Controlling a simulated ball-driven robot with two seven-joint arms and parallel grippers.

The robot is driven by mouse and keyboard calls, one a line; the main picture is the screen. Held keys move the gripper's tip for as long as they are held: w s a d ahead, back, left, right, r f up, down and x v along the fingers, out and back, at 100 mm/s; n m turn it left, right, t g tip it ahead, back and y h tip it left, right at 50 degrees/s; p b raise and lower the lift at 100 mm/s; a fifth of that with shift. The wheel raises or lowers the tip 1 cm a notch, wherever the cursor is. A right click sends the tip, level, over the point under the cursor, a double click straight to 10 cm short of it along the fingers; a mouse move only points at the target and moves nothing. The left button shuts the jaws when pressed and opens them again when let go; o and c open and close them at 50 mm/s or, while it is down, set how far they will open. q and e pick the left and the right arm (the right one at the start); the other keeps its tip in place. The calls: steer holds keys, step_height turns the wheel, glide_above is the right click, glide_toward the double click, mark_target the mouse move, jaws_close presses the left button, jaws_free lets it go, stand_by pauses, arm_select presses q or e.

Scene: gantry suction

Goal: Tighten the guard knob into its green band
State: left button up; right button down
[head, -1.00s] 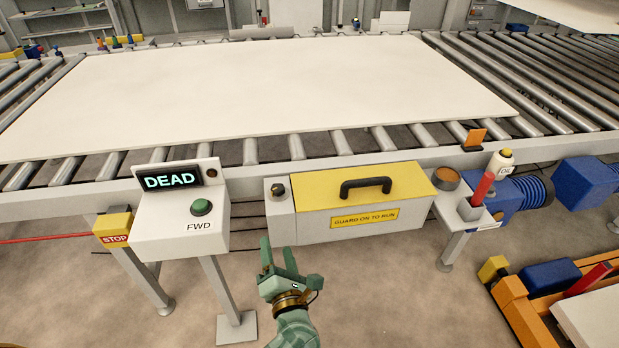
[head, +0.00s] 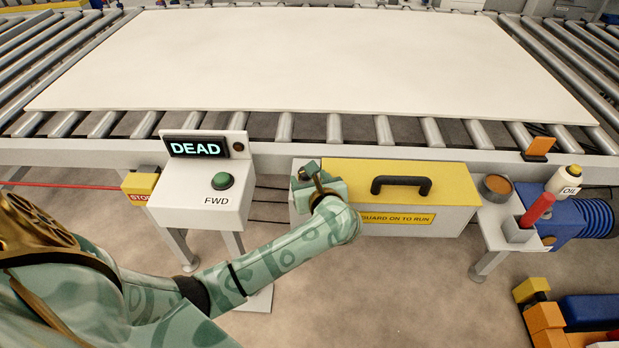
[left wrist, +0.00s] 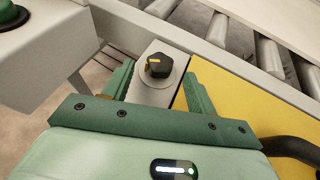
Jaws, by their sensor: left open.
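The guard knob (left wrist: 158,66) is a small black knob with a yellow pointer mark. It sits on a round plate on the grey end block (left wrist: 150,95) beside the yellow-topped guard (head: 400,172). No green band can be made out on the plate. My left gripper (head: 308,172) is over that block at the guard's left end and hides the knob in the head view. In the left wrist view, my left gripper's fingers (left wrist: 158,85) are open, one each side of the block, with the knob ahead between them, apart from both. My right gripper is out of view.
A control box with a green FWD button (head: 222,181) and a DEAD display (head: 196,147) stands left of the guard. The guard's black handle (head: 401,184) rises close by. A shelf with an oil bottle (head: 563,182) and red-handled tool (head: 537,209) is at right.

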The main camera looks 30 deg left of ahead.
mark_target(305, 174)
arm_select(q)
steer(key=shift+x, duration=1.1)
steer(key=shift+w+a, duration=0.1)
steer(key=c, duration=1)
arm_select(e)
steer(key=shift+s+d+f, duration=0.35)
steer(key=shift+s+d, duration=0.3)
